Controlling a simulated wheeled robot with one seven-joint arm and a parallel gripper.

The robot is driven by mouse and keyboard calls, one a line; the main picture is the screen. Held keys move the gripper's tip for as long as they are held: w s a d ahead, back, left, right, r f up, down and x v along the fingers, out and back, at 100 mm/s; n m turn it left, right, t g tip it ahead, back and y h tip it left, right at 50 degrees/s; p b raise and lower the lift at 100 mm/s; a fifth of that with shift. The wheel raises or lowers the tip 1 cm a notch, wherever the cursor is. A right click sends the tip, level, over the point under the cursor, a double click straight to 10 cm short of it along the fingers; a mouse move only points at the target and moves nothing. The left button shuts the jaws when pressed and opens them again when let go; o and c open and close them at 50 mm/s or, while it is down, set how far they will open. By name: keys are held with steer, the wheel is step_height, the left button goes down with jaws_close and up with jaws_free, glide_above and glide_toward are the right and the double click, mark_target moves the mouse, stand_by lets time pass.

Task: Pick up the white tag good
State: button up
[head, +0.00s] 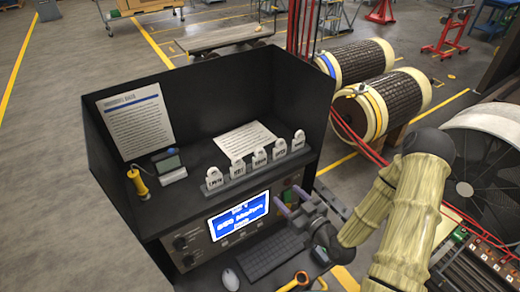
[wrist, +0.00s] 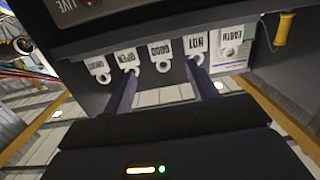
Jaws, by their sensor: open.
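The white tag good (head: 259,158) stands in the middle of a row of white tags on the desk's upper shelf. My gripper (head: 291,202) is open and empty in front of the shelf, to the right of the blue screen. In the wrist view the two fingers of my gripper (wrist: 161,75) point toward the row, and the tag good lies between their tips in the picture. I see no contact with it.
Neighbouring tags earth (head: 214,178), hot (head: 237,168), open (head: 279,148) and short (head: 298,140) stand close on either side. A yellow-handled tool (head: 138,182) stands left. Dark walls enclose the shelf.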

steer(key=shift+d+r+m+t, duration=0.15)
steer(key=shift+r+m+t, duration=0.15)
steer(key=shift+r+t, duration=0.3)
steer(key=b+x, duration=0.1)
steer(key=x, duration=0.2)
steer(key=shift+w+d+f+b, duration=0.1)
steer(key=shift+w+d+b, duration=0.05)
steer(key=shift+b, duration=0.25)
steer(key=shift+w+b, duration=0.1)
steer(key=shift+b, duration=0.3)
steer(key=shift+w+b, duration=0.35)
steer(key=shift+b, duration=0.9)
